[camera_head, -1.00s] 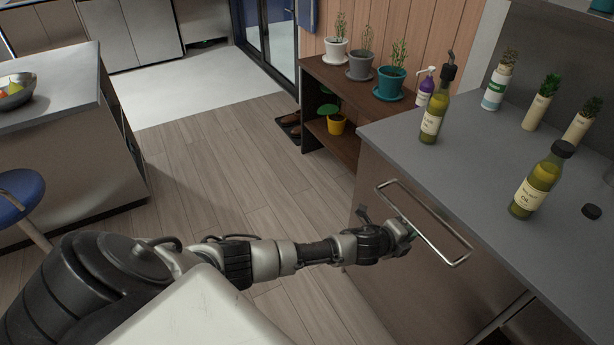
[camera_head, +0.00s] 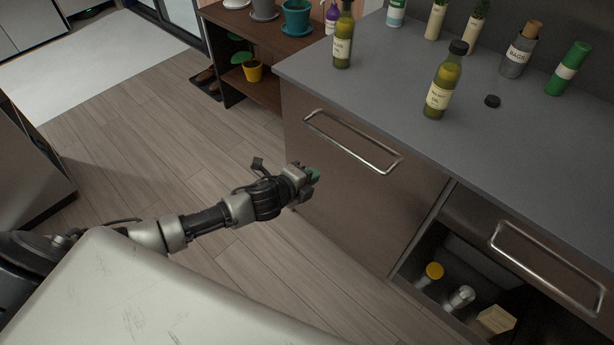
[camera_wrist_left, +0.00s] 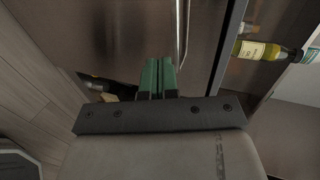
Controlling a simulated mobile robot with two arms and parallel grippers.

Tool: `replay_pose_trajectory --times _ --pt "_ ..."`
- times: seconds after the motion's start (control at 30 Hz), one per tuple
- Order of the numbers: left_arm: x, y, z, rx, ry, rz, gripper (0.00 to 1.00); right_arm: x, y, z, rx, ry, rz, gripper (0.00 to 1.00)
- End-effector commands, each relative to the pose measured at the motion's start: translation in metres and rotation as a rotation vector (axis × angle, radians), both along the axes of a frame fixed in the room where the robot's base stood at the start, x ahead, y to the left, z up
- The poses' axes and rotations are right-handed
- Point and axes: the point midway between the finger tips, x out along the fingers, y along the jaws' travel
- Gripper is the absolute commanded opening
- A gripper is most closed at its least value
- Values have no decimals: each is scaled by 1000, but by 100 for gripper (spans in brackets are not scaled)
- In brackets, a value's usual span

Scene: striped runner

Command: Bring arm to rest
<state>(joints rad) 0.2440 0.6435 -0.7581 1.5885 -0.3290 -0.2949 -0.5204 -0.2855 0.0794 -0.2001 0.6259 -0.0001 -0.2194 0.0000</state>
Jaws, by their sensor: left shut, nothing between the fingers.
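My left arm comes in from the left in the head view. Its gripper (camera_head: 312,175) is just in front of the brown cabinet front, below the long metal handle (camera_head: 352,141), with floor under it. In the left wrist view the two green fingers of the left gripper (camera_wrist_left: 159,66) are together with nothing between them. The cabinet front (camera_wrist_left: 120,35) fills the top of that view, with a metal handle (camera_wrist_left: 182,32) just beyond the fingers. My right gripper is in neither view.
Oil bottles (camera_head: 446,80) (camera_head: 343,36), a black cap (camera_head: 492,101) and several other containers stand on the grey counter (camera_head: 400,75). A plant shelf (camera_head: 262,40) stands behind. The wooden floor (camera_head: 150,150) at left is clear.

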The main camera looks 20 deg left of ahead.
Motion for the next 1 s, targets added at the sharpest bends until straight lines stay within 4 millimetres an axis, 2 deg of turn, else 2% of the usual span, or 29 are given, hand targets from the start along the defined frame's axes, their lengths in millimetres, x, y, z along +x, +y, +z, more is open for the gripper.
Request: replay_pose_trajectory --times 0.13,0.33,0.47,0.57,0.67,0.7,0.77,0.8,0.87,0.9,0.97,1.0 --pt "-10 4 4 1 0 0 0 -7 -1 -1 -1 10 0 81" --pt "-12 4 5 0 1 1 0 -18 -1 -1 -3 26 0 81" --pt "-14 11 -15 -35 50 48 0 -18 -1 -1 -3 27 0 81" --pt "-25 26 -61 -116 159 156 0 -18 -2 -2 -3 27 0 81" --pt "-52 46 -125 -228 312 319 0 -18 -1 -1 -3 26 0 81" --pt "-67 53 -152 -276 375 391 0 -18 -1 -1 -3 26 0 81" --pt "-94 62 -188 -340 462 494 0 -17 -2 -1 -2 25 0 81" --pt "-114 67 -211 -380 519 562 0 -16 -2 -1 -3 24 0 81" --pt "-147 71 -243 -436 600 663 0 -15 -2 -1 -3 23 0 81" --pt "-171 73 -264 -469 653 731 0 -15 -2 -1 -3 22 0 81" --pt "-208 74 -291 -517 728 831 0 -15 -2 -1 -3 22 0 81" --pt "-234 73 -307 -547 776 897 0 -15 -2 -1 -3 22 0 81"
